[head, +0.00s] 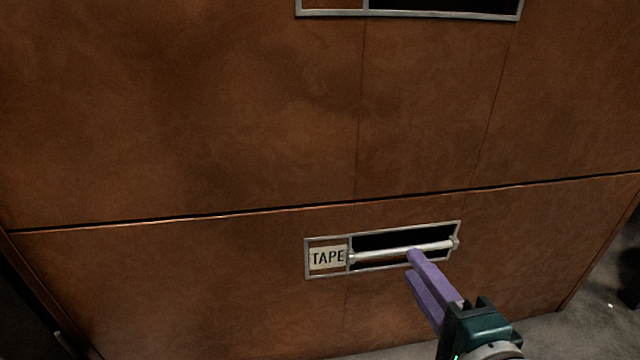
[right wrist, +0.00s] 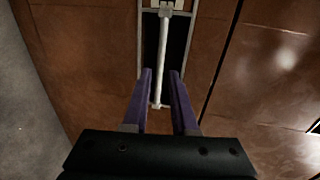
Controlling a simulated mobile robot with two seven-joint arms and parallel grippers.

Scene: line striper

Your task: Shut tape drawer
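The tape drawer (head: 180,285) is the lower brown front in the head view, with a metal-framed label reading TAPE (head: 328,258). A pale bar handle (head: 390,251) spans a dark recess beside the label. The handle also shows in the right wrist view (right wrist: 162,50). My right gripper (head: 412,265) is at the handle, its purple fingers pointing at it. In the right wrist view the fingers (right wrist: 160,75) are apart, one on each side of the bar. I cannot tell whether they touch it. The drawer front looks nearly flush with the panel above. My left gripper is not in view.
Above the drawer is another brown front (head: 180,120) with a thin dark seam between them. A second metal-framed recess (head: 440,14) is at the top edge. Grey floor (head: 590,325) shows at the lower right.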

